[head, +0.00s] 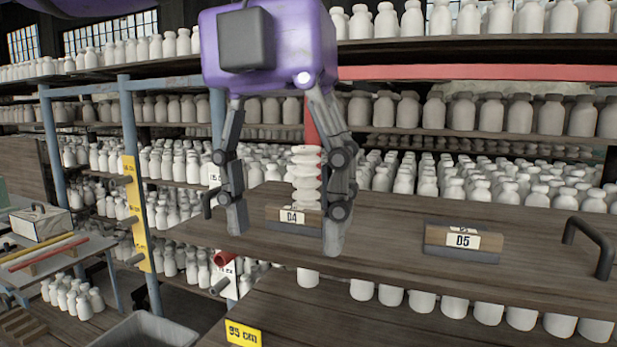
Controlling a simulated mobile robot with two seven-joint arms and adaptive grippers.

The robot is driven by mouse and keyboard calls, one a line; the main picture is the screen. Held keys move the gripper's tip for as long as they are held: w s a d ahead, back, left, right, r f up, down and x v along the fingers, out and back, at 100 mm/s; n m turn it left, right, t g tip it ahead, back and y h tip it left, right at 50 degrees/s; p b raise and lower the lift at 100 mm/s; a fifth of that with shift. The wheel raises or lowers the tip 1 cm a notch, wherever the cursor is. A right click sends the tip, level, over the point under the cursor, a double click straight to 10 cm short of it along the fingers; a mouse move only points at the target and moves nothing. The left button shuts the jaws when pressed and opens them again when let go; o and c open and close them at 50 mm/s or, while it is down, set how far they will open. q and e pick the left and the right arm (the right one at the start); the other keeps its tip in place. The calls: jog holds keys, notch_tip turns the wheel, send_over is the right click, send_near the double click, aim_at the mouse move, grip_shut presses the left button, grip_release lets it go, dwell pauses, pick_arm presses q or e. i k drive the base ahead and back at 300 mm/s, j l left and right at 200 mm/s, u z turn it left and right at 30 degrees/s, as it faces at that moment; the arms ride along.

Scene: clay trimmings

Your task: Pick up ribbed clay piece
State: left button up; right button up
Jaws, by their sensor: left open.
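The ribbed clay piece (305,178) is a white, upright stack of rounded ridges. It stands on a wooden shelf board, just behind the block labelled D4 (292,217). My left gripper (285,222), with a purple body, hangs from above with its two dark fingers wide apart and pointing down. In the picture the piece shows between the fingers, closer to the right one, which slightly overlaps its right edge. I cannot tell whether the fingers are level with the piece in depth or in front of it. My right gripper is not in view.
A D5 label block (463,240) and a dark handle (590,248) sit on the board (400,215) to the right. Racks of white bottles (490,112) stand behind. A blue post (133,150) and a side table (60,258) are at left. A grey bin (148,330) is below.

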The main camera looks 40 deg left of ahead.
aim_at(306, 159)
jog(key=i+j, duration=1)
